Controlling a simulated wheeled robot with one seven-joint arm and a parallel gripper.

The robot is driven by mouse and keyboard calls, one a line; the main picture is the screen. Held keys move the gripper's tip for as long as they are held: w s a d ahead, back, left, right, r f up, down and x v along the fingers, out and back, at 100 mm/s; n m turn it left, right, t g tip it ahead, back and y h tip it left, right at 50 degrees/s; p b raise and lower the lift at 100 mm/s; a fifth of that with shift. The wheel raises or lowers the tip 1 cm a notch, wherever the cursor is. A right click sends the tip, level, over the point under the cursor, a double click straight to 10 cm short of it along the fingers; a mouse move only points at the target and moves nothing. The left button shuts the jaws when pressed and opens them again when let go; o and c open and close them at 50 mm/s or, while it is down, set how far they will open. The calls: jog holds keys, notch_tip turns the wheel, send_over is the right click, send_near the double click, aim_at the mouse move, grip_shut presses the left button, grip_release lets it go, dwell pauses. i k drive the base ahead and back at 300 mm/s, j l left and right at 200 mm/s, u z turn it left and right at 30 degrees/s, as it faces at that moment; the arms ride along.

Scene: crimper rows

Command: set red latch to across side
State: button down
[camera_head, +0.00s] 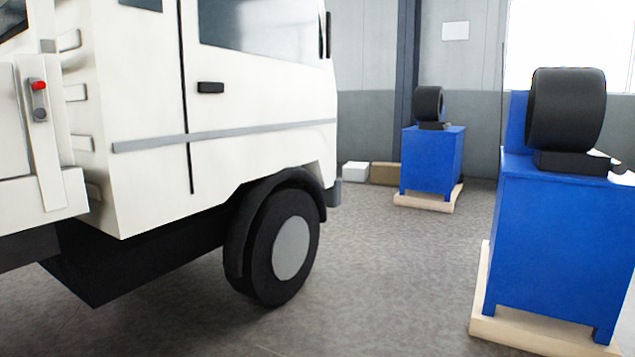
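A small red latch (38,86) shows at the far left, on the side of a white truck (250,160). It is a red knob at the top of a grey upright plate (38,107) on a white post behind the cab. Which way the latch is set is too small to tell. My gripper is not in view.
The truck's front wheel (285,248) stands on the grey floor. A blue cabinet with a black drum (566,108) stands at the right on a pale wooden base. A second blue cabinet (431,160) stands further back. The floor between truck and cabinets is clear.

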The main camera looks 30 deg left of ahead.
aim_at(37, 85)
jog(key=i+u, duration=0.35)
jog(key=i, duration=0.15)
jog(key=i+u, duration=0.35)
jog(key=i+l+u, duration=0.4)
jog(key=i, duration=0.15)
jog(key=i+j+u, duration=0.6)
jog(key=u, duration=0.3)
jog(key=i+u, duration=0.4)
jog(key=i+j+u, duration=0.15)
jog(key=i+j, duration=0.2)
jog(key=i, duration=0.15)
